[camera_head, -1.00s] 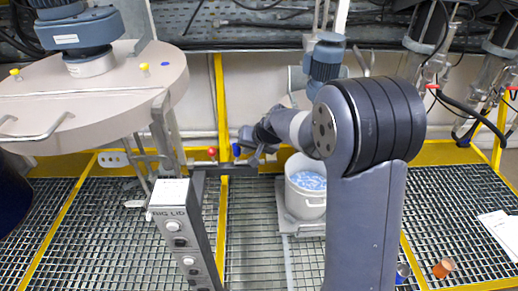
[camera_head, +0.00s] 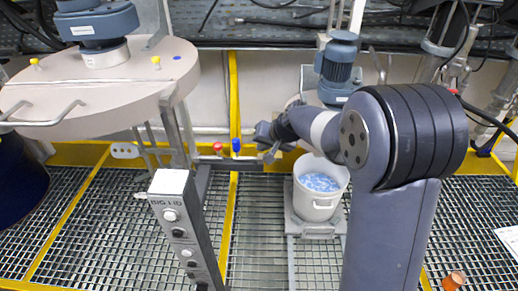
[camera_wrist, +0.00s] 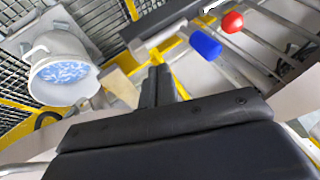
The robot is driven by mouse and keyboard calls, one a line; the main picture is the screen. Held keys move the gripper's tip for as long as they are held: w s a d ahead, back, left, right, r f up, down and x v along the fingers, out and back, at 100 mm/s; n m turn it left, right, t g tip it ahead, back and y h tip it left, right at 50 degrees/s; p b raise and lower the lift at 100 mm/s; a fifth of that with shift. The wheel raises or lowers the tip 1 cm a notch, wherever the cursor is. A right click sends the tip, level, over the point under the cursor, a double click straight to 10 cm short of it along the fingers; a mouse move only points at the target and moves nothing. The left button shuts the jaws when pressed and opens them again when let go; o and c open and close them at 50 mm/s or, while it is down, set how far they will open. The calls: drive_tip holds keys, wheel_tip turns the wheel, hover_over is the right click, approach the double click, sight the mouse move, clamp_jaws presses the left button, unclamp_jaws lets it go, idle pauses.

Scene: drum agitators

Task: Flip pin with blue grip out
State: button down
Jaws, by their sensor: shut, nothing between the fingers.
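The pin's blue grip (camera_head: 236,146) is a small upright knob at the yellow frame, just right of a red knob (camera_head: 217,147). In the wrist view the blue grip (camera_wrist: 205,44) lies above and right of my fingers, with the red knob (camera_wrist: 232,22) beyond it. My gripper (camera_head: 266,152) is right of the blue grip in the head view, with a small gap between them. In the wrist view my gripper (camera_wrist: 160,80) is shut and empty. The pin's shaft cannot be made out clearly.
A grey "RIG LID" control post (camera_head: 184,225) stands below and left of the knobs. A large round lid (camera_head: 110,85) is at upper left. A white bucket (camera_head: 318,202) with blue-white contents stands right of my gripper. Open grating lies in front.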

drive_tip(key=v, duration=0.8)
drive_tip(key=shift+s+a+r, duration=0.2)
drive_tip(key=shift+r, duration=0.05)
